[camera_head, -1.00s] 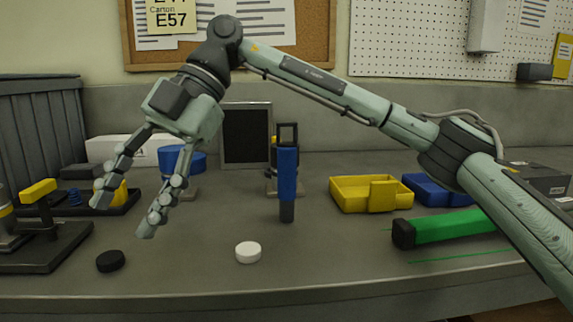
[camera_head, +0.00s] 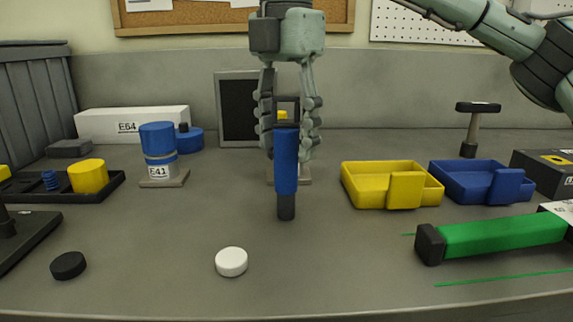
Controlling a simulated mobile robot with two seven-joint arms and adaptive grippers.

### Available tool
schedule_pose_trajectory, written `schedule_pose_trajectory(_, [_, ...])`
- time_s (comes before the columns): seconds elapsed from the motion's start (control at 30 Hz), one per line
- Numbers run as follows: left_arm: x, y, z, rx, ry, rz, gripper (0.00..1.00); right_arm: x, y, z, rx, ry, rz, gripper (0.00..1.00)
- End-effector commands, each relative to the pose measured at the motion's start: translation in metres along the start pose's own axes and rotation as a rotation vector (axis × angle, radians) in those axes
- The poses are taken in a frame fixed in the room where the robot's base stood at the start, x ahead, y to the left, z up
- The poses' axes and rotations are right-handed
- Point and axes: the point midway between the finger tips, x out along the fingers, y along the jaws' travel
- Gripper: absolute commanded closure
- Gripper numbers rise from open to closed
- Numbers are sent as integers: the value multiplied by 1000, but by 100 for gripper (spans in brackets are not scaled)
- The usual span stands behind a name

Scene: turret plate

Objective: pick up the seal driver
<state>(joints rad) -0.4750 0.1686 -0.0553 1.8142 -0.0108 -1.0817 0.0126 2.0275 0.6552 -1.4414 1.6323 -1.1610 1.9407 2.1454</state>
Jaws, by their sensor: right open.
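A tall blue tool (camera_head: 286,160) with a black lower end and a black loop at its top stands upright mid-table; I take it for the seal driver. My right gripper (camera_head: 289,150) points straight down, open, its fingers apart on either side of the tool's upper part in the head view. No contact is clear, and I cannot tell whether the fingers are level with the tool or behind it. A small stand with a yellow part (camera_head: 282,114) is mostly hidden behind the tool and fingers. My left gripper is not in view.
A white puck (camera_head: 231,262) and black puck (camera_head: 68,265) lie in front. Yellow (camera_head: 362,190) and blue bins (camera_head: 462,184), a green bar (camera_head: 505,236) and a T-handled tool (camera_head: 470,128) are right. A blue cylinder (camera_head: 158,140) stands left. The front middle has free room.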

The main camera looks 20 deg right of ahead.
Motion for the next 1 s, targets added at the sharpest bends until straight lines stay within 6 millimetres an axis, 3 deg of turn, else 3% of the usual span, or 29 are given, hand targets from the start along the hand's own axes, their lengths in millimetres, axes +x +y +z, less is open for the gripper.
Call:
schedule_pose_trajectory(0.2, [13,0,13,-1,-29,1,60,21,0,0,-1,1,0,47])
schedule_pose_trajectory(0.4, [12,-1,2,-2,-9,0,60,22,0,0,-1,2,1,47])
schedule_pose_trajectory(0.83, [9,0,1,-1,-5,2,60,21,0,0,-1,2,1,99])
schedule_pose_trajectory(1.0, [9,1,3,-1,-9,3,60,21,0,0,-1,2,3,100])
